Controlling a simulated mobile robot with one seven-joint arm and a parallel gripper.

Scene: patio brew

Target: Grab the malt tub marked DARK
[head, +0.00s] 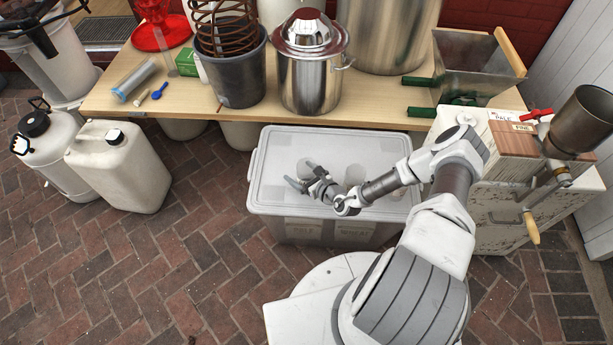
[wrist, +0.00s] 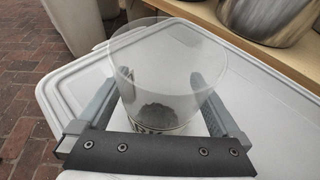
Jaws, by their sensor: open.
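In the wrist view a clear, round, open-topped tub (wrist: 165,65) with a little dark matter at its bottom stands between the two fingers of my gripper (wrist: 155,95). The fingers are apart, one on each side of it; I cannot tell whether they touch it. In the head view my gripper (head: 299,178) is low over the pale lid of a storage bin (head: 268,160), at the tub (head: 307,165).
A wooden bench (head: 375,112) runs behind the bin, holding a steel pot (head: 312,85) and a grey bucket with a coil (head: 238,75). A cabinet with a grain mill (head: 582,120) stands at right. White jerrycans (head: 125,170) stand at left. Brick floor at front left is clear.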

